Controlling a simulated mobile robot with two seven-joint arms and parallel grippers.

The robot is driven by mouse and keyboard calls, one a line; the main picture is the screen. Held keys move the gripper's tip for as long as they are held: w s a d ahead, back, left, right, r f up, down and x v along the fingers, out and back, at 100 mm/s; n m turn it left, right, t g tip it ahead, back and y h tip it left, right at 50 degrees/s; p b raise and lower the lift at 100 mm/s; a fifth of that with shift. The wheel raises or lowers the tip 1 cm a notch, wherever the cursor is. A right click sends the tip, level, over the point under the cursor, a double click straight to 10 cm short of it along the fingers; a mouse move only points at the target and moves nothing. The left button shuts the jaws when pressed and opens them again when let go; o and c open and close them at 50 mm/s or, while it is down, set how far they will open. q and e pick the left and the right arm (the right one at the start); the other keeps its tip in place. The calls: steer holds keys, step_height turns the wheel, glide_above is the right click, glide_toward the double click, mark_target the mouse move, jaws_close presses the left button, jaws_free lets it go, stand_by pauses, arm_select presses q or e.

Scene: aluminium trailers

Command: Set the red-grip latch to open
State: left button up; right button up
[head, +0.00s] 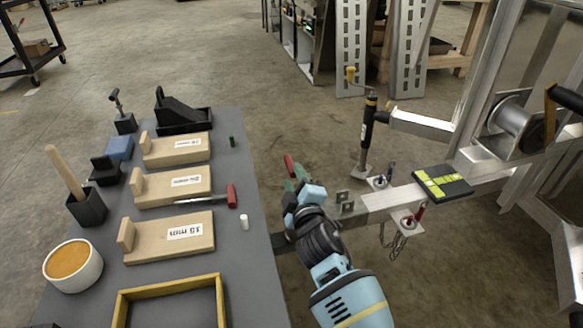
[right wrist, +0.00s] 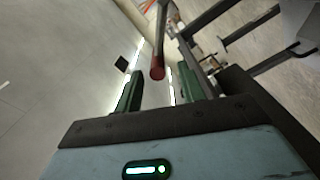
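The latch's red grip (head: 289,165) shows in the head view just beyond my right gripper (head: 297,182), near the front end of the trailer tongue. In the right wrist view, the red-tipped lever (right wrist: 158,70) points down toward the gap between the green fingers of my right gripper (right wrist: 160,88). The fingers are apart, with visible space on both sides of the grip, and I see no contact. My gripper and forearm hide the latch's base and much of the coupler in the head view. My left gripper is not in view.
A grey table (head: 250,290) on the left holds wooden blocks, a red-handled screwdriver (head: 231,195) and an orange-filled bowl (head: 73,262). On the trailer are a jack (head: 368,125), a black-and-yellow box (head: 442,183), a red-topped pin (head: 419,212) and a winch (head: 514,124).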

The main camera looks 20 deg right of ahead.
steer(key=shift+s+a, duration=0.1)
steer(key=shift+s, duration=1.15)
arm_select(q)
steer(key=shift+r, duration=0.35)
